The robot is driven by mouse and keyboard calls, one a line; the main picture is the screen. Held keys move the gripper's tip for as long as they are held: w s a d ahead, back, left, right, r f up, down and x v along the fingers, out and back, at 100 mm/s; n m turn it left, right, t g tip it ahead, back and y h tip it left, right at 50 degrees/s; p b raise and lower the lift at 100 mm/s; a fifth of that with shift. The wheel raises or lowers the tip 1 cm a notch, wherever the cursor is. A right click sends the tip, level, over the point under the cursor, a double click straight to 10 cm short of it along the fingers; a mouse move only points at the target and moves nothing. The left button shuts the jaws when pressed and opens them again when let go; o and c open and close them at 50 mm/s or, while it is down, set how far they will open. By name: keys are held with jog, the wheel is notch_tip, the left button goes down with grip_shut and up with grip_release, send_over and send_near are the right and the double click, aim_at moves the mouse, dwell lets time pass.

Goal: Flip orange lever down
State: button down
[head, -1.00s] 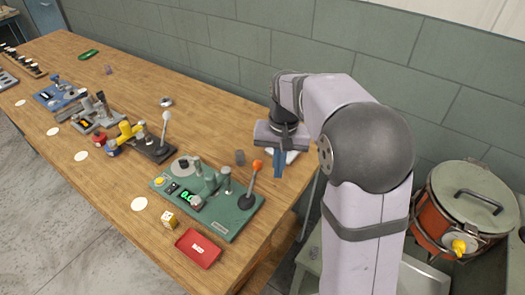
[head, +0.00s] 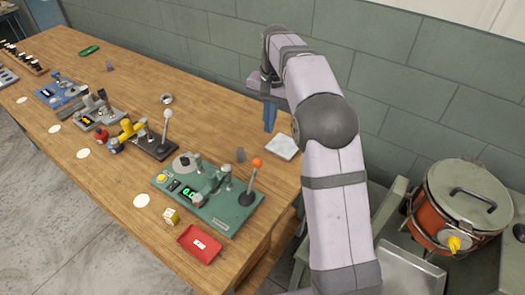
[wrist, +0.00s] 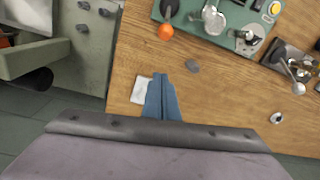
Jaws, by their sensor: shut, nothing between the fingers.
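The orange lever (head: 257,163) is an orange ball on a dark stem. It stands upright at the right end of the green spring coiler (head: 222,211) on the bench. In the wrist view the orange ball (wrist: 166,32) shows near the top, beside the green base (wrist: 230,38). My gripper (head: 270,118) is shut and empty, with blue fingers pointing down above the back right part of the bench. It is apart from the lever, behind it. In the wrist view the fingertips (wrist: 163,78) are together, below the ball.
A white pad (head: 282,147) lies near the bench's right end. A small grey cylinder (head: 240,155) stands behind the coiler. Another machine with a white-ball lever (head: 165,115) stands left. The back of the bench is mostly clear.

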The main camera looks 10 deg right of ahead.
notch_tip(320, 180, down, 9)
jog(key=s+a+p, duration=0.2)
jog(key=p, duration=0.2)
jog(key=shift+s+a+r+p, duration=0.2)
jog(key=shift+s+p, duration=0.1)
jog(key=shift+p, duration=0.1)
jog(key=shift+f, duration=0.1)
dwell(0.6)
jog(key=shift+s+a, duration=0.15)
jog(key=shift+s, duration=0.05)
